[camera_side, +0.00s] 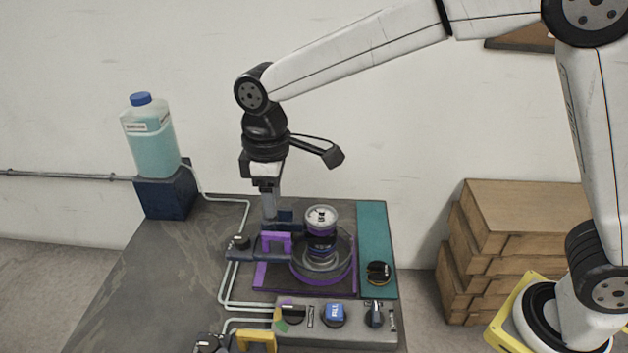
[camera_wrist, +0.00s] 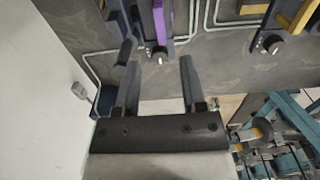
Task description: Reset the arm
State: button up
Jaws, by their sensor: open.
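My gripper (camera_side: 268,205) points down at the back of the grey table, just behind a purple bracket-shaped handle (camera_side: 276,240). In the wrist view its two dark fingers (camera_wrist: 160,65) are spread apart with nothing held between them. A purple bar (camera_wrist: 159,22) and a small dark knob (camera_wrist: 158,58) lie beyond the fingertips. I cannot tell whether a finger touches the dark fixture nearby. A metal canister (camera_side: 321,216) stands in a clear bowl with a purple base (camera_side: 325,283), right of my gripper.
A control panel (camera_side: 350,335) with several knobs lies in front. A yellow handle (camera_side: 257,341) is at the front edge. A bottle of blue liquid (camera_side: 150,140) stands on a dark block (camera_side: 168,192) at left. Pipes cross the table. Stacked boxes (camera_side: 520,215) are at right.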

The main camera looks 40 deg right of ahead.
dwell(0.3)
jog(key=s+d+f+m+t, duration=0.1)
jog(key=s+d+f+m, duration=0.3)
jog(key=d, duration=0.6)
jog(key=s+d+f+m+t, duration=0.1)
jog(key=s+d+f+m, duration=0.4)
jog(key=s+d, duration=0.4)
jog(key=shift+s+d+f+t, duration=0.15)
jog(key=shift+s+d+t, duration=0.15)
jog(key=shift+d, duration=0.4)
